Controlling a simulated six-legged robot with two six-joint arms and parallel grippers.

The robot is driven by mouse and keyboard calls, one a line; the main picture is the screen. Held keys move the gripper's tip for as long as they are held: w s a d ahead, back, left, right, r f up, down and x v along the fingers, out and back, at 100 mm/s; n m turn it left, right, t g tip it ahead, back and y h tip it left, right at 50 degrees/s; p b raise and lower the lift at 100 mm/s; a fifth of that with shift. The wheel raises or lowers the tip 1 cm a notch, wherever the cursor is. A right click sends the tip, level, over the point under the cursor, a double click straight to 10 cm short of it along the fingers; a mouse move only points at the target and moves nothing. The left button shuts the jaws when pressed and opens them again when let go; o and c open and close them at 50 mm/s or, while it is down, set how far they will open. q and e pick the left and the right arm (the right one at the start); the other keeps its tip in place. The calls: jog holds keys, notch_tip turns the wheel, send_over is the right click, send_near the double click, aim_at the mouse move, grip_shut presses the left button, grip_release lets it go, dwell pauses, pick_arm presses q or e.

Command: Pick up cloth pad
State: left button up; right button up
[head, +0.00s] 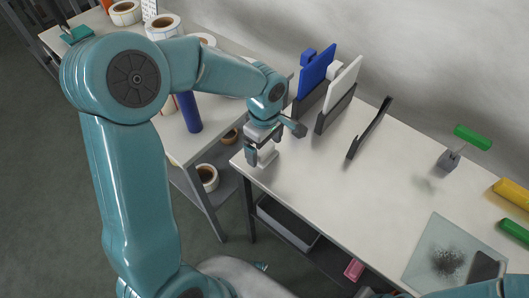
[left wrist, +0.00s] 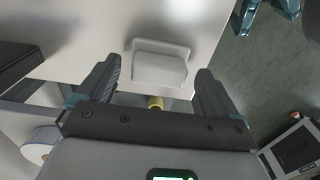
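A small pale grey-white block, which seems to be the cloth pad (head: 265,157), stands at the left end of the white table. In the left wrist view the pad (left wrist: 160,65) lies ahead of and between the two spread fingers, with visible gaps on both sides. My left gripper (head: 273,143) is open just above the pad and partly covers it in the head view. Its dark fingers also show in the left wrist view (left wrist: 158,78). Whether the fingertips reach down around the pad is unclear.
Upright blue (head: 317,70) and white (head: 344,83) panels and a dark stand (head: 370,128) are right of the gripper. A smudged glass plate (head: 428,248) lies front right. Label rolls (head: 163,27) sit on the left bench. The table's middle is clear.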

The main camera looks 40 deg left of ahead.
aim_at(265, 148)
pick_arm(q)
jog(key=c, duration=1.1)
jog(key=shift+w, duration=0.1)
notch_tip(265, 148, up, 20)
jog(key=p, duration=0.2)
jog(key=shift+p, duration=0.3)
jog(key=shift+o, duration=1)
jog(key=shift+c, duration=0.3)
